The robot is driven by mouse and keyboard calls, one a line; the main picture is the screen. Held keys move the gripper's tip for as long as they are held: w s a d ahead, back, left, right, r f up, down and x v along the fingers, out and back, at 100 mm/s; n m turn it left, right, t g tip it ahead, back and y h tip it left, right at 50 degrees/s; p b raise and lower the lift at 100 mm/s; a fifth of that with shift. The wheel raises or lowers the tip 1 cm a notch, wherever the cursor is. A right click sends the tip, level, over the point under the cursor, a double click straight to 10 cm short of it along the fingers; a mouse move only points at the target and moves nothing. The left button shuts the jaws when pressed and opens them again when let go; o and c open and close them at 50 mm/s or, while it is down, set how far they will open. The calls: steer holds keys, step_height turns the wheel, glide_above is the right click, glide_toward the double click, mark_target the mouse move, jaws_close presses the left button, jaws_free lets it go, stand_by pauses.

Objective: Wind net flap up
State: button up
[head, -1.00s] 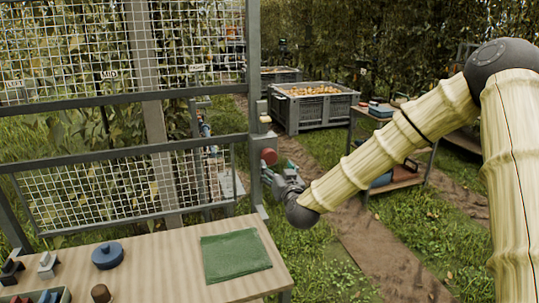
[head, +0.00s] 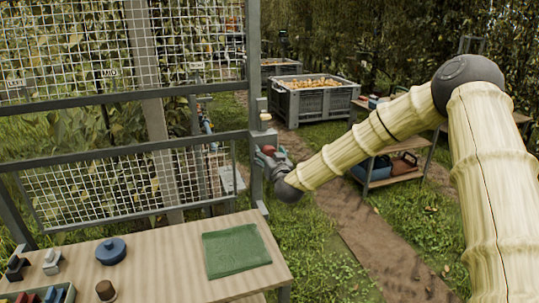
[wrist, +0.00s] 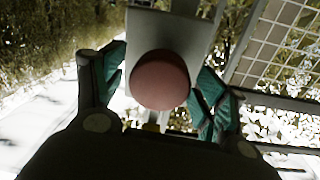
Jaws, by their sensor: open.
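The net flap (head: 120,185) is a wire mesh panel in a grey frame, hanging tilted below the crossbar of the metal frame at the left in the head view. A red round knob (head: 268,151) is on the right post of that frame. In the wrist view the knob (wrist: 160,80) fills the middle, in front of a grey plate. My gripper (wrist: 160,92) is open, with one teal-padded finger on each side of the knob. I cannot tell whether the pads touch it. In the head view my gripper (head: 273,160) is at the post, its fingers partly hidden.
A wooden table (head: 165,262) in front holds a green cloth (head: 235,252), a blue round lidded item (head: 111,251) and small parts. A grey crate of pears (head: 316,98) stands behind. A shelf table (head: 395,168) is at the right. Grass and a dirt path lie between.

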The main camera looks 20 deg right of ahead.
steer(key=shift+c, duration=0.5)
steer(key=c, duration=0.9)
steer(key=shift+b, duration=0.3)
